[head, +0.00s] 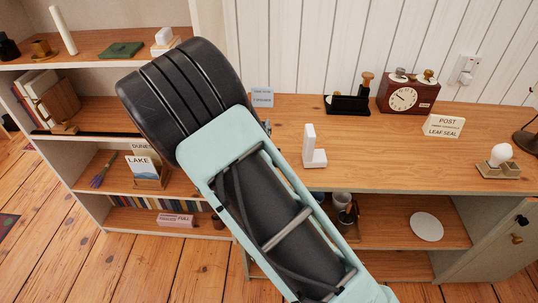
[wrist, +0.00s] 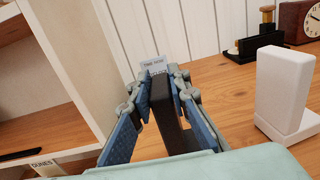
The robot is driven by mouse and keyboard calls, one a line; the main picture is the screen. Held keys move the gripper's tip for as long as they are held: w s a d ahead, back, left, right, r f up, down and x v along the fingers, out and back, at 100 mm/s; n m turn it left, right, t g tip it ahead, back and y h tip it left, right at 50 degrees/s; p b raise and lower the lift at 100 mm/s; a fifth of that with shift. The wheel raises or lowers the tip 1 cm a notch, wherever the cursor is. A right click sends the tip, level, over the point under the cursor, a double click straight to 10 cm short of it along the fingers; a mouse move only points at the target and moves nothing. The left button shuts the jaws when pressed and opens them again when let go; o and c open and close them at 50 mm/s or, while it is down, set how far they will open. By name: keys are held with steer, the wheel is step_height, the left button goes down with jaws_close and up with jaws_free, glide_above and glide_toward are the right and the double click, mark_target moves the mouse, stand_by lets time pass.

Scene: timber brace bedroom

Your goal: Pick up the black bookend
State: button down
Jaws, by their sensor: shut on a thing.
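The black bookend (wrist: 166,112) stands upright between the blue-padded fingers of my gripper (wrist: 161,82) in the wrist view. The fingers are shut on it, one on each side. Whether its base touches the desk cannot be told. In the head view my arm hides the bookend and nearly all of the gripper, which is over the left end of the wooden desk (head: 385,165). A white L-shaped bookend (head: 313,152) stands on the desk to the right of my gripper; it also shows in the wrist view (wrist: 284,92).
A small sign (head: 262,97) stands just beyond the gripper. A black stamp holder (head: 346,105), a brown clock (head: 405,97), a post sign (head: 443,126) and a bulb on a stand (head: 500,160) are on the desk. A bookshelf (head: 85,140) stands left. The desk's middle is clear.

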stand_by(0.3)
steer(key=shift+r, duration=0.15)
steer(key=shift+r, duration=0.1)
steer(key=shift+w+r, duration=0.1)
steer(key=shift+r, duration=0.65)
steer(key=s+d+r+p, duration=0.2)
steer(key=s+r+p, duration=0.1)
steer(key=s+r, duration=0.4)
steer(key=shift+d+r+p, duration=0.2)
steer(key=shift+r+p, duration=0.1)
steer(key=shift+r, duration=0.5)
steer(key=shift+p, duration=0.3)
